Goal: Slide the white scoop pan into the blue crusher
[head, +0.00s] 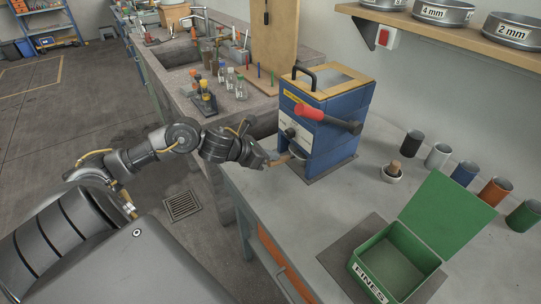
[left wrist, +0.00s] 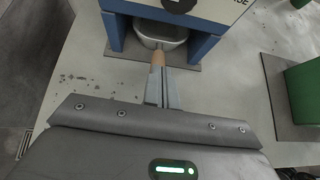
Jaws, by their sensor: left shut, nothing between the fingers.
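The blue crusher (head: 335,140) stands on the bench, with a red-handled lever on its side. The white scoop pan (head: 297,153) sits in the crusher's low front opening, with its wooden handle pointing out toward me. In the left wrist view the pan (left wrist: 163,34) lies between the crusher's blue legs (left wrist: 203,48), its inner part hidden under the body. My left gripper (head: 269,162) is shut and empty, in line with the handle. In the left wrist view its fingertips (left wrist: 157,68) are at the handle's outer end; I cannot tell if they touch. My right gripper is out of view.
An open green box (head: 395,262) labelled FINES stands at the front right. Bottles (head: 240,88) stand on the far bench. The bench between crusher and green box is clear.

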